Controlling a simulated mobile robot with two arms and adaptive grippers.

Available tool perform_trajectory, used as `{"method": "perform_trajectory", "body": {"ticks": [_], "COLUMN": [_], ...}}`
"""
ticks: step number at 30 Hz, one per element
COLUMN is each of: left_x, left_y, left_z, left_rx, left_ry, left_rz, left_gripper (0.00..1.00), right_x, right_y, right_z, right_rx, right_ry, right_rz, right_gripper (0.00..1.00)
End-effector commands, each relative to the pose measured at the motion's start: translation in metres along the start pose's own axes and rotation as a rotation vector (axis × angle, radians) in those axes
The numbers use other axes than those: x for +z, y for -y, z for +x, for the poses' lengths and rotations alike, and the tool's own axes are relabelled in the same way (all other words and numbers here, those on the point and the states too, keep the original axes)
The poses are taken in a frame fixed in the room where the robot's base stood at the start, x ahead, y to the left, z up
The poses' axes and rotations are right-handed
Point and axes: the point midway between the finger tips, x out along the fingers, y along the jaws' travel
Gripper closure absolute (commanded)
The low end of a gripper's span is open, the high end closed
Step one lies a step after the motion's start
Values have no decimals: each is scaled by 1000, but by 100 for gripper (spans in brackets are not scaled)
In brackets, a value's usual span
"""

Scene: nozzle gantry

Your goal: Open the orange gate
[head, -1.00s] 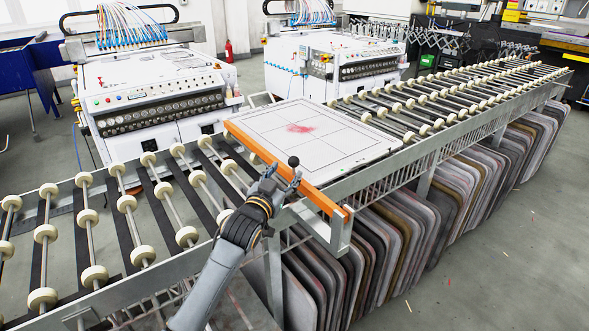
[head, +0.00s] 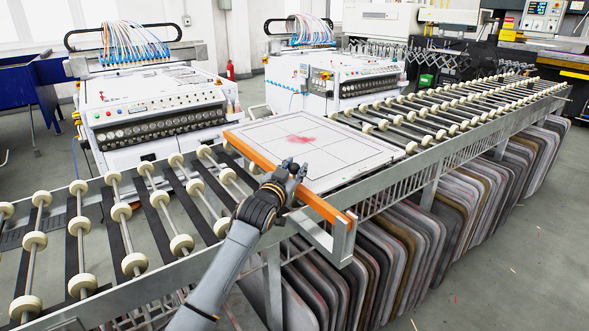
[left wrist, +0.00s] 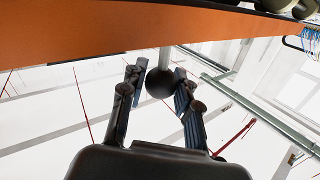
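The orange gate (head: 262,160) is a long bar lying across the roller conveyor, along the near left edge of a white plate. In the left wrist view its orange side (left wrist: 100,36) fills the top. A round black knob (left wrist: 160,83) on a short post sits below the bar there, between the two fingers of my left gripper (left wrist: 161,68). The fingers stand on either side of the knob, with a small gap seemingly left beside it. In the head view my left gripper (head: 294,170) is at the middle of the gate and hides the knob. My right gripper is out of view.
The white plate (head: 340,160) with a red smudge lies on the conveyor beyond the gate. Rollers (head: 125,211) run to the left. Grey panels (head: 395,260) stand under the conveyor. A metal bracket (head: 335,240) holds the gate's near end. White machines (head: 155,110) stand behind.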

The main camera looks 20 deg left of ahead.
Motion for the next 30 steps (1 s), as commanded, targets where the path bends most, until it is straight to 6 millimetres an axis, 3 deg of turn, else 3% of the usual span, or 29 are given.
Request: {"method": "perform_trajectory", "body": {"ticks": [1,3,17,30], "left_x": [0,0,-10,-74], "left_y": [0,0,-1,-17], "left_z": [0,0,-2,-20], "left_rx": [0,0,-4,-38], "left_ry": [0,0,-26,-206], "left_rz": [0,0,39,312], "left_gripper": [86,100,100,100], "right_x": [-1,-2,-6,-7], "right_y": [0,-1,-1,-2], "right_z": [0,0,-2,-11], "right_rx": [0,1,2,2], "right_ry": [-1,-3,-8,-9], "right_rz": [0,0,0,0], "right_gripper": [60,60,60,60]}}
